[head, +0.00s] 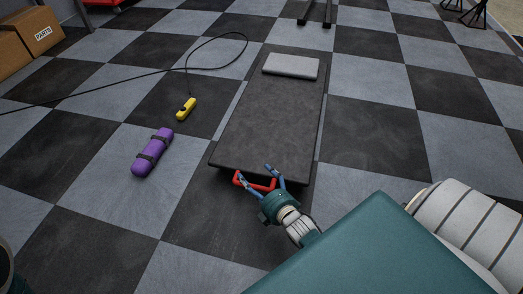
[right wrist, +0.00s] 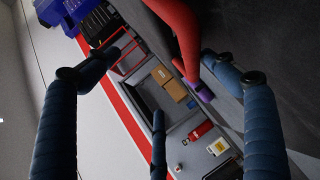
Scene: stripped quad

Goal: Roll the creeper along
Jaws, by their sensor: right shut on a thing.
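The creeper (head: 268,115) is a flat dark board with a grey headrest pad (head: 291,66) at its far end. It lies lengthwise on the floor in the middle of the head view. A red handle (head: 240,180) sticks out from its near end. My right gripper (head: 273,176), with blue fingers, is shut on this handle. In the right wrist view, the red handle (right wrist: 180,40) runs down between the blue fingers, and the dark board fills the upper right. The fingers hide part of the handle in the head view. My left gripper is not in view.
Cardboard boxes (head: 36,28) stand at the far left. Dark rails (head: 315,12) lie beyond the headrest. The checkered floor right of the creeper is clear.

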